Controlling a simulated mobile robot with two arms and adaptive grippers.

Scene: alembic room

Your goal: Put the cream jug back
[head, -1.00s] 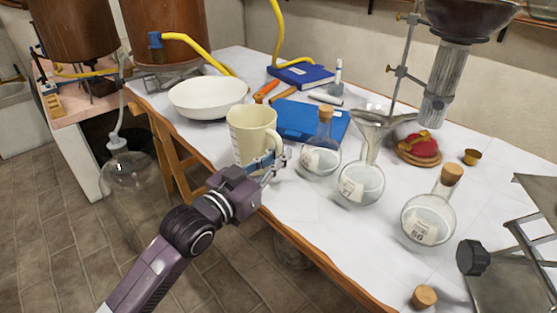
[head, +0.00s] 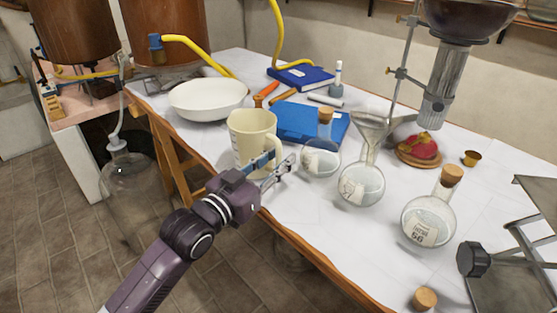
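The cream jug (head: 250,137) stands upright at the near left edge of the white-topped table, its handle on the right side. My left gripper (head: 272,167) is at the lower right of the jug, close to the handle. Its fingers are spread apart, one in front of the jug's lower side and one to the right of the handle. It looks open; whether a finger touches the jug I cannot tell. The lower part of the jug is partly hidden by the gripper. My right gripper is not in view.
A white bowl (head: 207,99) stands behind the jug, and a blue book (head: 295,121) lies to its right. Corked flasks (head: 320,160) and a flask with a funnel (head: 362,185) stand right of my gripper. The table's front edge (head: 318,258) runs below them.

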